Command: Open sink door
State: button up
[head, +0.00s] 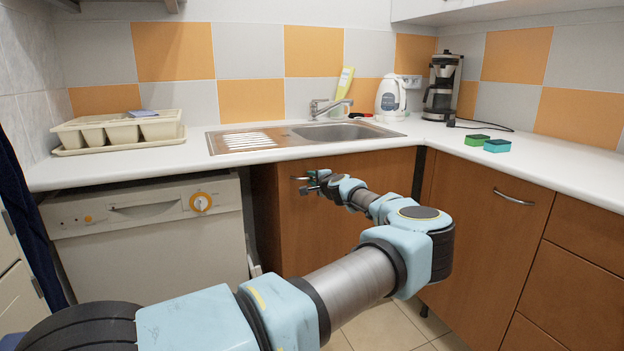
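The sink door (308,235) is a brown wooden panel under the counter, below the steel sink (345,131). A dark gap shows along its left edge, and the door looks slightly ajar. A small metal handle (297,178) shows near its upper left. My gripper (311,184) is at this handle, with its fingers pointing left. The fingers are small and overlap the handle, so I cannot tell whether they are shut on it. My arm crosses in front of the door and hides part of its middle and right side.
A white dishwasher (150,240) stands left of the door. Another brown cabinet door with a metal handle (513,198) is at the right. A dish rack (118,130), kettle (390,98), coffee maker (442,88) and sponges (497,146) are on the counter. Tiled floor (395,325) shows below.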

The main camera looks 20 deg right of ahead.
jog(key=shift+c, duration=0.3)
grip_shut()
dwell(1.1)
